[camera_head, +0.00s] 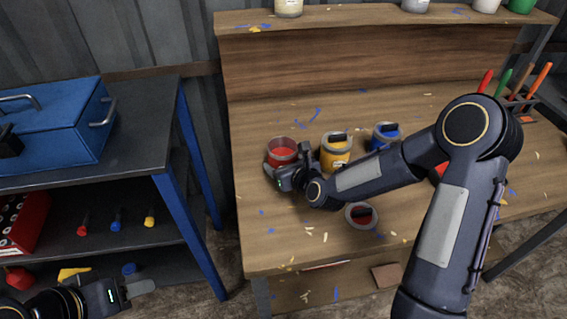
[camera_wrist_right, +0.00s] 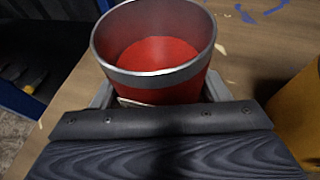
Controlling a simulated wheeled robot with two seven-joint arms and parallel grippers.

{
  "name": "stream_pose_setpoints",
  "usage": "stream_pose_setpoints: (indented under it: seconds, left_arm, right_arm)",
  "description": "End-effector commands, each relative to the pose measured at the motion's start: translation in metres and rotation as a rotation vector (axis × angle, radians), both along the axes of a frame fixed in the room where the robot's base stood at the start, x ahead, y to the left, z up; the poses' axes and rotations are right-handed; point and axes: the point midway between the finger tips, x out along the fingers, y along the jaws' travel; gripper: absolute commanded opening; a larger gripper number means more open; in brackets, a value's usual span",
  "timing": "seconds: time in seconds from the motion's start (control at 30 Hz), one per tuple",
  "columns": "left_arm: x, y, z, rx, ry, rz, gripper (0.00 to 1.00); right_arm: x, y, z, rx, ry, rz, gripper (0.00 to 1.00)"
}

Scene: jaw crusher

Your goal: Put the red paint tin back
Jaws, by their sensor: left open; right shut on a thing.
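The red paint tin (camera_head: 283,152) is at the left part of the bench top, open, with red paint inside. It looks upright. My right gripper (camera_head: 277,170) is shut on it from the front. The right wrist view shows the tin (camera_wrist_right: 158,55) between the two fingers (camera_wrist_right: 160,95), with its metal rim and red paint visible. I cannot tell whether its base touches the bench. My left gripper (camera_head: 142,287) is open and empty at the lower left, in front of the blue-legged shelf.
A yellow tin (camera_head: 335,155) and a blue tin (camera_head: 385,135) stand right of the red one. More tins (camera_head: 288,8) stand on the upper shelf. A blue toolbox (camera_head: 50,125) sits left.

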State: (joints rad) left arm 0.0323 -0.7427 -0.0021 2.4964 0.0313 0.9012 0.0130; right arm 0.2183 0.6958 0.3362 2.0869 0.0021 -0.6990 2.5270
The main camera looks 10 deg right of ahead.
Motion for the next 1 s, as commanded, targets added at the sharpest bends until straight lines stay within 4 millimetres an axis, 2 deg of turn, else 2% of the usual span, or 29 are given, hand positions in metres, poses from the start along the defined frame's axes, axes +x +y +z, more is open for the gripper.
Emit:
stream_pose_setpoints:
  seconds: [0.07,0.1,0.23,0.5,0.63,0.77,1.0]
  left_arm:
    - [0.0,0.0,-0.005,0.0,0.0,0.0,0.41]
    - [0.0,0.0,-0.003,0.0,0.0,0.0,0.41]
    - [0.0,0.0,-0.003,0.0,0.0,0.0,0.41]
    - [0.0,0.0,-0.002,0.0,0.0,0.0,0.41]
    - [0.0,0.0,0.006,0.0,0.0,0.0,0.41]
    - [0.0,0.0,0.0,0.0,0.0,0.0,0.41]
    - [0.0,0.0,-0.002,0.0,0.0,0.0,0.41]
  right_arm:
    - [0.0,0.0,-0.003,0.0,-0.002,-0.001,0.29]
    - [0.0,0.0,-0.002,0.001,0.0,0.0,0.72]
    - [0.0,0.0,-0.002,0.001,0.001,0.0,0.9]
    - [0.0,0.0,-0.001,0.0,0.001,0.0,0.9]
    - [-0.001,0.0,0.005,-0.001,0.001,0.0,0.9]
    - [-0.02,-0.008,0.01,-0.001,0.0,-0.002,0.9]
    - [-0.067,-0.023,0.031,-0.002,-0.002,-0.002,0.9]
